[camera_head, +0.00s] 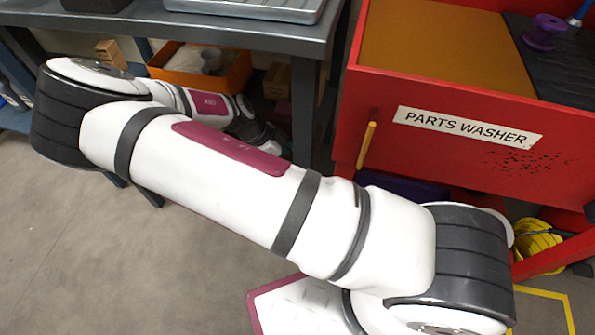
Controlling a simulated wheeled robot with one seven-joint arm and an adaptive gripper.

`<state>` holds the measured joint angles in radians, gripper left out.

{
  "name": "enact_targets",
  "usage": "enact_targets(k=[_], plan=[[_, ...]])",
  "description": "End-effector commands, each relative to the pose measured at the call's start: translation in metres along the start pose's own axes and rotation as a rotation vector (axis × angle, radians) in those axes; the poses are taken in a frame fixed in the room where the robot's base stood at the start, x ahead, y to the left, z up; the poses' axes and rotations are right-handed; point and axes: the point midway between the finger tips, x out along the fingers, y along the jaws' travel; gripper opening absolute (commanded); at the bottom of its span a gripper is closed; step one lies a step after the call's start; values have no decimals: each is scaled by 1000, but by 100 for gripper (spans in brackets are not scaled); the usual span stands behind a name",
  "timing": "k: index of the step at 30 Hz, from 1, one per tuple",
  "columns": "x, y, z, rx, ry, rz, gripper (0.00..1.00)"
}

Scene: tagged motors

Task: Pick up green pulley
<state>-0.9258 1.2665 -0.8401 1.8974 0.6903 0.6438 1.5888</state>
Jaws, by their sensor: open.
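I see no green pulley in the head view. A purple spool-shaped pulley (545,32) stands on the black ribbed top at the upper right. My arm crosses the picture, and its forearm folds back behind the upper arm. My gripper (268,138) shows only as a small dark part at the end of the wrist, beside the table leg and low in front of the table. It is open, its fingertips are mostly hidden by my upper arm, and I see nothing held in it.
A red parts washer (450,165) with a yellow handle stands at the right. A grey table (230,32) at the top bears a metal tray (250,8). Below it is an orange bin (235,75). A yellow coil (537,247) lies low right. Bare floor (90,260) is at lower left.

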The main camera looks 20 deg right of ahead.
Motion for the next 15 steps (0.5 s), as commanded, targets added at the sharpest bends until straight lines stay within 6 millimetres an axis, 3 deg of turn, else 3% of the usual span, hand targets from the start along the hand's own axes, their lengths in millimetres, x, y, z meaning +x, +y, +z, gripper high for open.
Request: enact_targets(k=[9,15], plan=[[43,0,1,1,0,2,69],[46,-1,0,0,-1,-1,69]])
